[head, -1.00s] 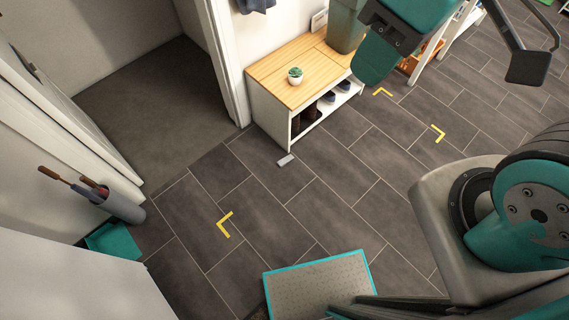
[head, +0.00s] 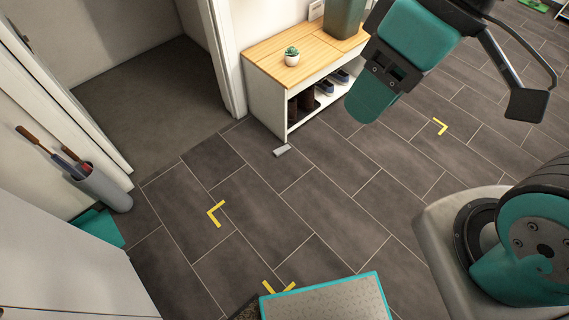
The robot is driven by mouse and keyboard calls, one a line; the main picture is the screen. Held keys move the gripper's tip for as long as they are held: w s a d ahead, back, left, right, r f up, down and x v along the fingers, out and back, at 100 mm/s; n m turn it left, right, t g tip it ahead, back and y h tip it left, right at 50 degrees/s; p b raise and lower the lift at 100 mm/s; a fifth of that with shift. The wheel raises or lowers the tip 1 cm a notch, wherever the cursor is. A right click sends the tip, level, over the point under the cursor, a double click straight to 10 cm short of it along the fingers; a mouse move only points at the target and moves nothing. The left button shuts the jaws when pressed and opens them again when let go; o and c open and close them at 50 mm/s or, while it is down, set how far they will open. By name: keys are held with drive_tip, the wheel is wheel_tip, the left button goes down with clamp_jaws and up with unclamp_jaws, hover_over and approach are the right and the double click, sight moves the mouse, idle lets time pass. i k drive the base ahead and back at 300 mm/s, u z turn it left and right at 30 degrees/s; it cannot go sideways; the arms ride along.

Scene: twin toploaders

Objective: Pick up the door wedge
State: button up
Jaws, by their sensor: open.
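The door wedge (head: 283,150) looks like a small light grey block lying on the dark tiled floor, just in front of the near corner of the shoe bench. Nothing touches it. My gripper (head: 525,103) is at the upper right, with a black fingertip on thin black bars, beside my teal arm link. The other finger cannot be made out. The gripper is open, with nothing seen in it, well to the right of the wedge and apart from it.
An umbrella stand (head: 103,190) is at the left wall. Yellow floor marks (head: 215,213) lie on open floor. A doorway opens upper left.

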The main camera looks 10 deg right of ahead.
sight(277, 152)
drive_tip(key=u, duration=0.6)
drive_tip(key=i, duration=0.4)
drive_tip(key=u, duration=0.6)
drive_tip(key=i, duration=1.3)
drive_tip(key=z, duration=0.95)
drive_tip(key=i, duration=0.45)
drive_tip(key=z, duration=0.5)
